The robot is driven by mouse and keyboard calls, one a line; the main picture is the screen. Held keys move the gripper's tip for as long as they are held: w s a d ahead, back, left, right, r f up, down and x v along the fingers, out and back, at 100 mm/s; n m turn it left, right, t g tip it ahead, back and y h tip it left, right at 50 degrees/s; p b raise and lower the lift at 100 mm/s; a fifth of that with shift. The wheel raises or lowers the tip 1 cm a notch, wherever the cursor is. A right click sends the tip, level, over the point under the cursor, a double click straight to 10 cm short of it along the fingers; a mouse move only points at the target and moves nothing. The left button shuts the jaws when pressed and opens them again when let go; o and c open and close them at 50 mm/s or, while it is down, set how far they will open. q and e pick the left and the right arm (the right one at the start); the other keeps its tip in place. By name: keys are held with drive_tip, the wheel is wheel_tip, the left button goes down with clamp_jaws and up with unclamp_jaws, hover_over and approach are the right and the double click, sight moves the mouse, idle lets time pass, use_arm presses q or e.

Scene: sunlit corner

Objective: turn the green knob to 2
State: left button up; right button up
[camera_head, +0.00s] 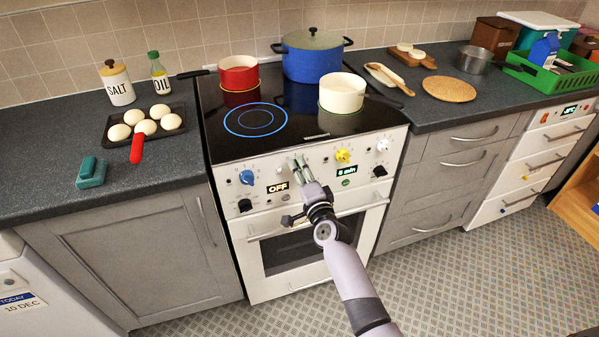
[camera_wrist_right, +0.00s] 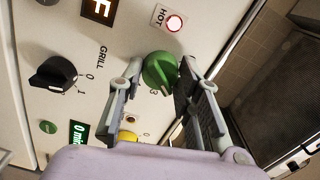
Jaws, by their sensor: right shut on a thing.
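The green knob (camera_wrist_right: 159,69) is on the white stove front, between my right gripper's two fingers (camera_wrist_right: 160,82) in the right wrist view. The fingers are closed on its sides. A printed 3 shows just below the knob; the other marks around it are hidden, and I cannot tell which number it points to. In the head view my right gripper (camera_head: 298,164) reaches the stove panel between the blue knob (camera_head: 247,177) and the yellow knob (camera_head: 342,155), covering the green knob. My left gripper is not in view.
A white knob (camera_head: 382,144) and black knobs (camera_head: 245,205) share the panel. The oven handle (camera_head: 275,232) runs below. On the hob stand a red pot (camera_head: 238,75), a blue pot (camera_head: 312,62) and a cream pan (camera_head: 341,98). The floor in front is clear.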

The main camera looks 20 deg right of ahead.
drive_tip(key=o, duration=1.1)
drive_tip(key=shift+o, duration=0.2)
drive_tip(key=s, duration=1.2)
drive_tip(key=shift+d, duration=0.2)
